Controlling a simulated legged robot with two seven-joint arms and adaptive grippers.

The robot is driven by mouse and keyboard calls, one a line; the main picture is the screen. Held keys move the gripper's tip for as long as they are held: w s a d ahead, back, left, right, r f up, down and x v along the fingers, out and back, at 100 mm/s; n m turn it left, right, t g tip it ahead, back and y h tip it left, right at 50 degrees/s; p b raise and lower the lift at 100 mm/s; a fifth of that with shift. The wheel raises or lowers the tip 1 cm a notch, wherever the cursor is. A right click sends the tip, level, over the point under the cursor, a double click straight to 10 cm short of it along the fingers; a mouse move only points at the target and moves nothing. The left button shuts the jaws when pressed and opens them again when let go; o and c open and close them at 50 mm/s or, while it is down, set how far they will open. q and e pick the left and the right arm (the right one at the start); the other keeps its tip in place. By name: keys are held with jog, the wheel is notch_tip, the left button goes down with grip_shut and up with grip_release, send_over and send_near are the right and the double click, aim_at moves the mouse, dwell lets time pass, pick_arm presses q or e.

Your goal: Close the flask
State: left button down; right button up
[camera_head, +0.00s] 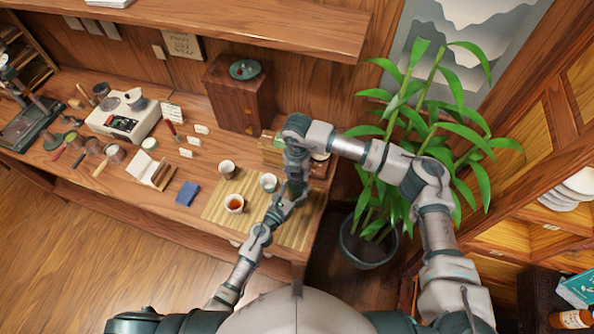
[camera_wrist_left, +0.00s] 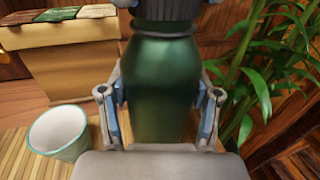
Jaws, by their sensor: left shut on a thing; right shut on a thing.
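The flask (camera_wrist_left: 160,80) is dark green and stands upright in the left wrist view. My left gripper (camera_wrist_left: 162,108) is shut around its body, one blue-padded finger on each side. A dark ribbed cap (camera_wrist_left: 166,10) is at the top of the flask, cut off by the picture's edge; whether it is fully seated I cannot tell. My right gripper (camera_head: 296,168) comes down from above and is shut on the cap. In the head view my right arm and gripper hide most of the flask, and my left gripper (camera_head: 288,194) is just below.
One cup (camera_wrist_left: 58,132) is close beside my left gripper. A wooden cabinet (camera_head: 238,95) stands behind. A potted bamboo plant (camera_head: 368,245) is at the right.

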jog(key=m, duration=0.5)
jog(key=shift+a, duration=0.15)
jog(key=m, duration=0.5)
jog(key=shift+w, duration=0.1)
jog(key=m, duration=0.5)
jog(key=shift+w+a, duration=0.1)
jog(key=m, duration=0.4)
jog(key=shift+w, duration=0.15)
jog(key=o, duration=0.7)
